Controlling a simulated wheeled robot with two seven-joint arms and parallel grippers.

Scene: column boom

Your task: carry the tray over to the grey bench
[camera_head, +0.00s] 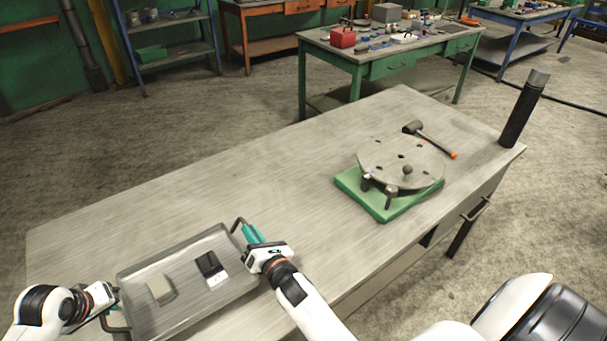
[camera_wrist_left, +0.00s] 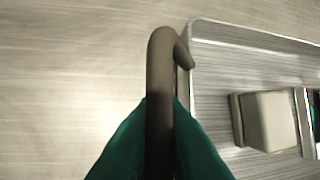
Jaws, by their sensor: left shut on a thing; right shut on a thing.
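The grey metal tray (camera_head: 187,262) is over the near left part of the grey bench (camera_head: 275,175). I cannot tell whether it rests on the top or hangs just above it. It carries a beige block (camera_head: 160,288) and a black and white item (camera_head: 211,268). My left gripper (camera_head: 115,297) is shut on the tray's left bar handle; the handle (camera_wrist_left: 161,75) shows between teal fingers in the left wrist view. My right gripper (camera_head: 247,232) is shut on the handle at the tray's other end. The tray looks about level.
A round plate with holes (camera_head: 400,158) stands on a green base (camera_head: 379,203) on the bench's right part, with a mallet (camera_head: 432,140) behind it. A dark cylinder (camera_head: 522,112) stands at the far right corner. The bench's middle and far left are clear.

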